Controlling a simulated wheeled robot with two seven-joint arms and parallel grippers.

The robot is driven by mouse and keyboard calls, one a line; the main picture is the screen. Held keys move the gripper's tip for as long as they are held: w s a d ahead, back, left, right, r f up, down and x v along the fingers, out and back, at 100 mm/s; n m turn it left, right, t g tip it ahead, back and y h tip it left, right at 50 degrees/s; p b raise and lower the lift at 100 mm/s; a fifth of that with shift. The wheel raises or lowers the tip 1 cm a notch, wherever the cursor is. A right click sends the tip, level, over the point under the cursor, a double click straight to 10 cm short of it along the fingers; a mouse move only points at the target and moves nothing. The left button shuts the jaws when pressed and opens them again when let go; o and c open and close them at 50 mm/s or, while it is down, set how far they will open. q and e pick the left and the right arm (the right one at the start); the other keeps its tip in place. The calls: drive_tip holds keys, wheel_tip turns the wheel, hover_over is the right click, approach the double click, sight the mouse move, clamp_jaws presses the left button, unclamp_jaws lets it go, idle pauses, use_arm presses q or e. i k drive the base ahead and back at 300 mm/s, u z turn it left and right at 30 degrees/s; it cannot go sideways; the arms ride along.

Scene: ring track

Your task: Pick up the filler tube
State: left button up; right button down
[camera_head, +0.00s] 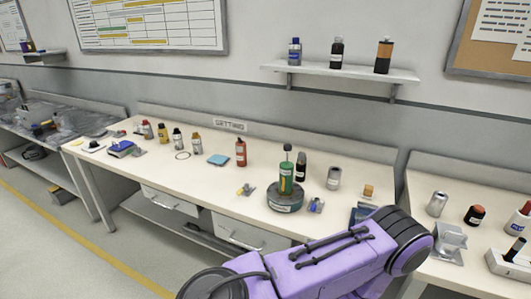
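I cannot tell for certain which item is the filler tube. Candidates stand on the cream bench labelled "SETTING": a red bottle or tube with a dark cap (241,154) near the middle, and a green bottle with a dark top (286,178). The green bottle stands upright on a round grey-green base (285,202). A small yellow and grey item (245,190) lies left of that base. Neither gripper shows. A purple arm link of mine crosses the lower right and hides part of the bench front.
Beside the green bottle stand a black bottle (301,168) and a grey can (334,179). A blue pad (218,160) and a thin ring (183,155) lie further left, near several small bottles. A wall shelf (340,72) holds 3 bottles. Bare bench lies front left.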

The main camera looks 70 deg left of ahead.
sight(287, 171)
drive_tip(key=u, duration=0.85)
drive_tip(key=i, duration=0.8)
drive_tip(key=u, duration=0.8)
